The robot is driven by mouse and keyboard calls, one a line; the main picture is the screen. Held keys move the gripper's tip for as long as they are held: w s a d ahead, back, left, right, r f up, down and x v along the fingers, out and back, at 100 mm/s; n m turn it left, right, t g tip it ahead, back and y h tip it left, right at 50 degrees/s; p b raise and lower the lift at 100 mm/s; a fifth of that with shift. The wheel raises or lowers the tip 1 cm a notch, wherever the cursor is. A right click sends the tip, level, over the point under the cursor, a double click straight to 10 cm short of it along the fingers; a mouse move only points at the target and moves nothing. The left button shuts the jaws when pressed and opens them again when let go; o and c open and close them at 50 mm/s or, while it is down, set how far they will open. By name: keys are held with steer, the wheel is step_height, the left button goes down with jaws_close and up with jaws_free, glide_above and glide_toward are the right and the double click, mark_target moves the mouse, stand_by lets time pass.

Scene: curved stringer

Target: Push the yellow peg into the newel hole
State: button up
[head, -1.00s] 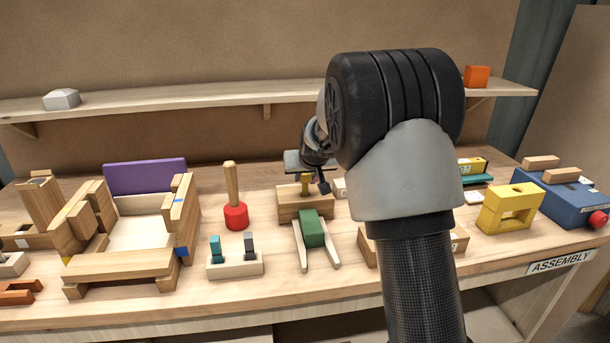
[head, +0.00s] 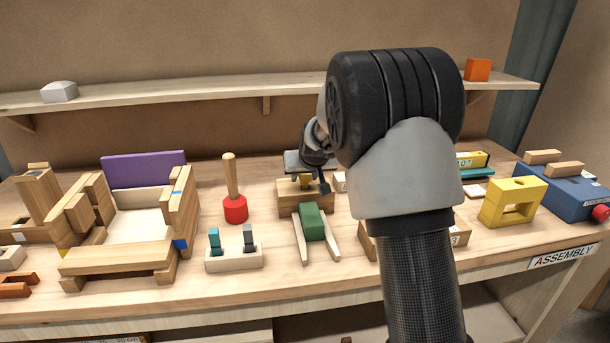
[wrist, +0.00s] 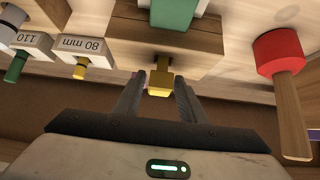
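The yellow peg (head: 305,182) stands in the top of a wooden block (head: 290,207) at the middle of the bench. In the wrist view the peg's head (wrist: 160,83) lies between the two fingertips of my gripper (wrist: 159,78), which appear to close on its sides. Its narrower shank enters the face of the wooden block (wrist: 195,40), so the hole is mostly covered by the peg. How deep the peg sits cannot be seen. In the head view my gripper (head: 308,178) is partly hidden by my arm.
A green block with wooden legs (head: 313,223) touches or nearly touches the wooden block's front. A red mallet (head: 235,208) stands to its left. A pale holder (head: 235,259) with two pegs stands in front. Labelled 80 mm (wrist: 82,48) and 110 (wrist: 33,42) blocks sit beside it.

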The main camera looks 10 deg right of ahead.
steer(key=shift+o, duration=0.7)
steer(key=shift+r, duration=0.1)
steer(key=shift+s+r, duration=0.15)
steer(key=shift+r, duration=0.05)
steer(key=p+v, duration=0.2)
steer(key=v, duration=1.4)
steer(key=shift+s+r, duration=0.2)
steer(key=shift+s, duration=0.15)
steer(key=s+f+g, duration=0.1)
steer(key=s+g, duration=0.2)
steer(key=s, duration=3)
step_height(320, 180, up, 16)
steer(key=p, duration=1.7)
steer(key=shift+w+r, duration=0.15)
steer(key=shift+r, duration=0.1)
